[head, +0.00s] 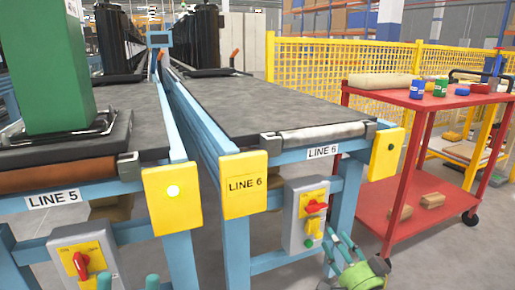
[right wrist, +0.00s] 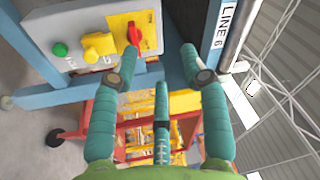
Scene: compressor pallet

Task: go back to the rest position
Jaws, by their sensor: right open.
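My right gripper (head: 338,246) is at the bottom of the head view, low beside the LINE 6 control box (head: 306,217). Its teal fingers are spread and empty, and they also show in the right wrist view (right wrist: 160,64). There, one fingertip overlaps the box's red switch (right wrist: 134,34); I cannot tell whether they touch. The yellow and green buttons sit to its left. Two teal fingertips of my left gripper (head: 128,282) show at the bottom edge, near the LINE 5 control box (head: 84,258). The rest of that gripper is out of view.
A green unit (head: 42,65) stands on the LINE 5 conveyor at left. The LINE 6 conveyor (head: 245,105) is bare in front. A red cart (head: 435,102) with cans stands at right, before a yellow mesh fence (head: 340,62). Blue conveyor legs stand close to my right gripper.

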